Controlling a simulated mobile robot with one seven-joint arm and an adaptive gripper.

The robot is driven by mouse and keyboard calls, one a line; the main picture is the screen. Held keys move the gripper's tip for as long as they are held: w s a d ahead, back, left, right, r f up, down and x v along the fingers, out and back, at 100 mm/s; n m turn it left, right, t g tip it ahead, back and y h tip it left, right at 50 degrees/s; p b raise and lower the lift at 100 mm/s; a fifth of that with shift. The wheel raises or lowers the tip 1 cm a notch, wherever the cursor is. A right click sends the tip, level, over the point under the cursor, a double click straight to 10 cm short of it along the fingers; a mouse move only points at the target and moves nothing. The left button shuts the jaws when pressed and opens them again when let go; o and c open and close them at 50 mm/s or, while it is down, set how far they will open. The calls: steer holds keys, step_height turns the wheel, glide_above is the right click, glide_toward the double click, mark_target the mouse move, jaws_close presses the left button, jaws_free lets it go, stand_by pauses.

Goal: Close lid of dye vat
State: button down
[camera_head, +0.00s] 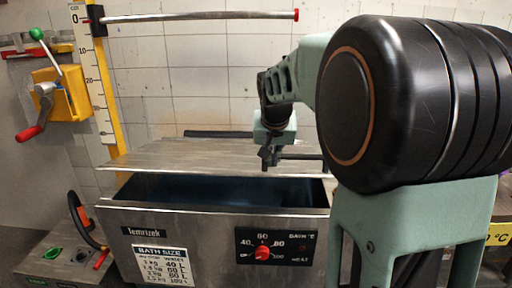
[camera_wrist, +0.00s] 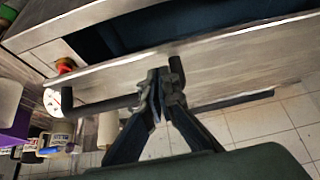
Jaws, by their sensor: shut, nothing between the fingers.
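The dye vat (camera_head: 190,240) is a steel box with a red dial and a printed bath-size label, at the lower middle of the head view. Its steel lid (camera_head: 190,157) is partly raised, with a dark blue opening below its front edge. In the wrist view the lid (camera_wrist: 230,60) crosses as a pale metal strip, beside the dark interior (camera_wrist: 130,30). My gripper (camera_head: 267,163) is shut and empty at the lid's right part; its fingertips show in the wrist view (camera_wrist: 160,78). A dark bar (camera_wrist: 100,106) extends beside the fingers; whether they touch it is unclear.
A steel rail (camera_head: 200,17) crosses above the vat. A yellow scale post (camera_head: 97,90) and yellow crank box (camera_head: 68,95) stand at left. A low control box (camera_head: 55,262) with a hose is at the vat's left. Tiled wall lies behind.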

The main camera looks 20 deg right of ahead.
mark_target(272, 175)
steer(key=shift+s+a+f, duration=0.1)
steer(key=shift+s+f, duration=0.2)
steer(key=shift+f, duration=0.6)
step_height(272, 175, down, 2)
steer(key=b, duration=0.2)
steer(key=shift+s+b, duration=0.15)
steer(key=shift+b, duration=0.25)
steer(key=shift+t, duration=0.7)
steer(key=f+b, duration=0.2)
steer(key=b, duration=0.1)
steer(key=s+f+b, duration=0.1)
steer(key=f+b, duration=0.1)
steer(key=b, duration=0.1)
steer(key=shift+a+f+b, duration=0.2)
steer(key=shift+b, duration=0.1)
steer(key=shift+t+h, duration=0.4)
steer(key=shift+t, duration=0.2)
steer(key=f+b, duration=0.2)
steer(key=b, duration=0.1)
steer(key=f+b, duration=0.2)
steer(key=b, duration=0.1)
steer(key=f+b, duration=0.2)
steer(key=b, duration=0.1)
steer(key=shift+s+a+f, duration=0.1)
steer(key=shift+s+a, duration=0.05)
steer(key=shift+s, duration=0.2)
steer(key=shift+s+f+b, duration=0.15)
steer(key=shift+f+b, duration=0.15)
steer(key=shift+b, duration=0.5)
